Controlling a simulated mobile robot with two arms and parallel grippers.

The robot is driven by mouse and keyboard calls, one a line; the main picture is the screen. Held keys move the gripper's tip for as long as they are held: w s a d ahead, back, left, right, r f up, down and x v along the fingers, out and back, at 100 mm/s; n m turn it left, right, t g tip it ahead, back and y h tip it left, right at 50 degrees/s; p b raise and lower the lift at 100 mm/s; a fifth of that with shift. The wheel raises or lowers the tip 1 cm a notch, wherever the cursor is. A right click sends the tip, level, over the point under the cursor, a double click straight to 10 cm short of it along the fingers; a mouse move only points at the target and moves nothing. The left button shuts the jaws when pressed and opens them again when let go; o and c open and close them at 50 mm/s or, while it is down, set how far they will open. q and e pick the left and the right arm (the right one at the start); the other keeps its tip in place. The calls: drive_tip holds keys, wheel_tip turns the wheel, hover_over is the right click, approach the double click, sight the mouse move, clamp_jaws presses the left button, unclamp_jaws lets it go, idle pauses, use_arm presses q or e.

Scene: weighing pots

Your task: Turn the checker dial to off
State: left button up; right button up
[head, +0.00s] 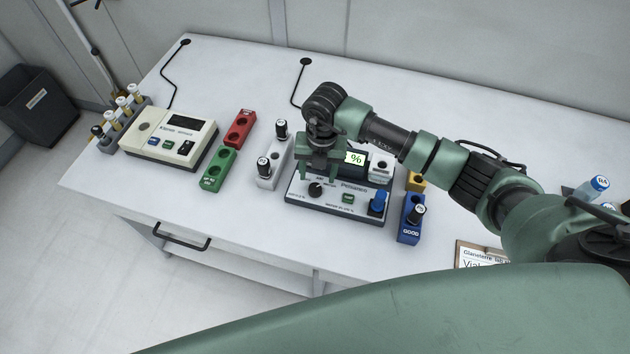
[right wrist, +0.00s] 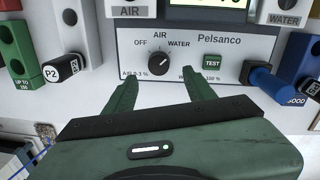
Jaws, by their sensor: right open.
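The checker (head: 340,205), marked Pelsanco, is a grey-and-dark box on the table; its front panel (right wrist: 215,50) fills the top of the right wrist view. Its black dial (head: 315,190) sits on the left of the panel, under the labels OFF, AIR and WATER. In the right wrist view the dial (right wrist: 158,63) has a white mark that seems to point up and right, toward WATER. My right gripper (right wrist: 160,88) is open and empty, its fingertips just short of the dial, one to each side. In the head view my right gripper (head: 318,165) hangs over the checker's left part. My left gripper is not in view.
A green TEST button (right wrist: 212,61) and a blue plug (right wrist: 265,80) are right of the dial. A white holder with vials (head: 270,165) stands left of the checker, a blue GOOD holder (head: 411,225) right. A beige meter (head: 165,135) is farther left. The table front is clear.

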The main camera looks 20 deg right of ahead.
sight(315, 188)
drive_tip(key=f, duration=0.4)
drive_tip(key=f+p, duration=0.1)
drive_tip(key=f, duration=0.1)
drive_tip(key=shift+a, duration=0.25)
clamp_jaws()
